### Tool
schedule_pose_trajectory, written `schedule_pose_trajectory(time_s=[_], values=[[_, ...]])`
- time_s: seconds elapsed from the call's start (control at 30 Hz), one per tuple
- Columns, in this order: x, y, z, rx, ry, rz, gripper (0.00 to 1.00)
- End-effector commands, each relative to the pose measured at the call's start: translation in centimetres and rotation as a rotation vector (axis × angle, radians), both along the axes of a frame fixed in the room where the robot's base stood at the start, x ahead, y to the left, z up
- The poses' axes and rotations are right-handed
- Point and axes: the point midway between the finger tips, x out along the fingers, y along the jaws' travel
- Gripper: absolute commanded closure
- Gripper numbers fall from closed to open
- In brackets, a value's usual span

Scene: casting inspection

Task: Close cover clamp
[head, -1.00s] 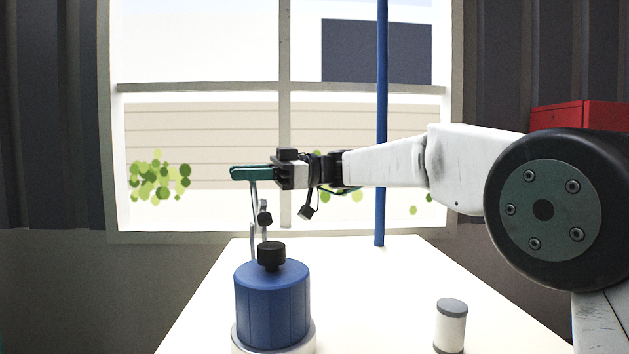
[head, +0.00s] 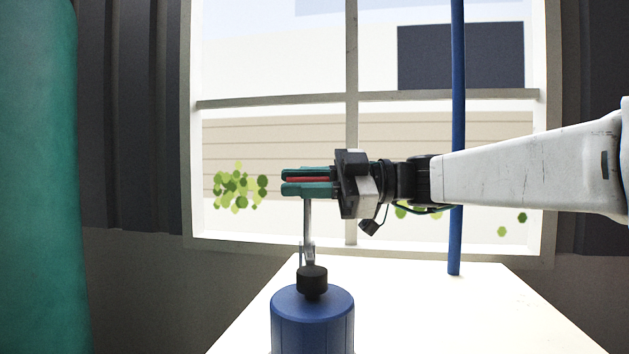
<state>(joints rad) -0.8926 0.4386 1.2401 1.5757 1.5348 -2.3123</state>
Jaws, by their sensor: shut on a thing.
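The clamp's red handle (head: 306,180) shows as a strip between the two green fingers of my gripper (head: 300,181). My gripper is shut on it and reaches in from the right. Below the fingers, the clamp's metal lever (head: 308,222) stands upright, its lower end near a black knob (head: 312,280). Under the knob is the blue cylindrical cover (head: 312,318), cut off by the bottom of the picture. The lower part of the clamp is partly hidden behind the knob and cover.
The white tabletop (head: 450,315) is clear to the right of the cover. A blue vertical pole (head: 456,120) stands behind the arm, in front of the window. A large green surface (head: 40,180) fills the left edge.

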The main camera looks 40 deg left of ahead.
Motion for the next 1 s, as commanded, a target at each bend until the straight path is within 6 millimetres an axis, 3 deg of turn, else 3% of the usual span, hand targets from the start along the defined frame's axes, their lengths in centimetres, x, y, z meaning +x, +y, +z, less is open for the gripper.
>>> schedule_pose_trajectory(time_s=[0.6,0.63,0.7,1.0], values=[[-0.26,-0.16,-0.74,-0.013,0.004,0.002,1.0],[-0.26,-0.17,-0.74,-0.013,0.004,0.002,0.72],[-0.26,-0.17,-0.69,-0.011,0.004,0.001,0.59],[-0.09,-0.38,-0.37,-0.006,0.002,0.001,0.59]])
